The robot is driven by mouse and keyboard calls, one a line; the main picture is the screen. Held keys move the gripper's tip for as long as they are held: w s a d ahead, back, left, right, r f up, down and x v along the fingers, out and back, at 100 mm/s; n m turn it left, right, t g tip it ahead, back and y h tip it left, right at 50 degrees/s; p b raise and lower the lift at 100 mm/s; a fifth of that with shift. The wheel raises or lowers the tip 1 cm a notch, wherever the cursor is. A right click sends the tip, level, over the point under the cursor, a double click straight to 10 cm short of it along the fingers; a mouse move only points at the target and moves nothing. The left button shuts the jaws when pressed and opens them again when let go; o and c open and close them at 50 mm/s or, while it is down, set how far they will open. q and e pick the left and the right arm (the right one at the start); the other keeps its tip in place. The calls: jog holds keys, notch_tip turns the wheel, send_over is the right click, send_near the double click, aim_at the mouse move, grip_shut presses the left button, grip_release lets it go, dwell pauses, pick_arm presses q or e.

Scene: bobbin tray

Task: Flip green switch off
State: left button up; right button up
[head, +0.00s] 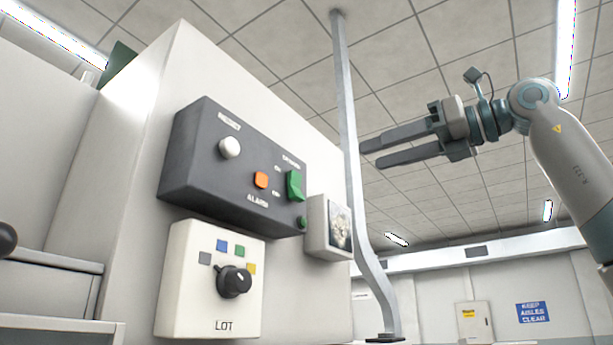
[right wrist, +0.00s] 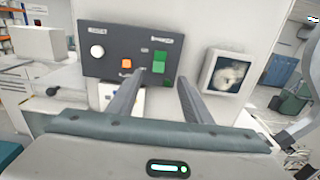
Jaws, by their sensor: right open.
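The green switch (head: 295,185) is a rocker on the right part of a dark grey control box (head: 190,165) on a white cabinet. In the right wrist view the green switch (right wrist: 159,62) shows just beyond and between my finger tips. My right gripper (head: 362,154) is open and empty, right of the box and apart from it in the head view; its two long dark fingers also show in the right wrist view (right wrist: 160,80). The small labels by the switch are too blurred to read surely. My left gripper is not seen.
An orange button (head: 261,180) and a white knob (head: 230,148) sit left of the switch. A white LOT panel (head: 180,290) with a black dial (head: 234,282) is below. A small framed display (head: 338,228) and a grey pole (head: 352,160) stand to the right.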

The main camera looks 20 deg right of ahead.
aim_at(297, 180)
jog(key=p+x, duration=0.6)
jog(key=x, duration=1.1)
jog(key=shift+s, duration=0.1)
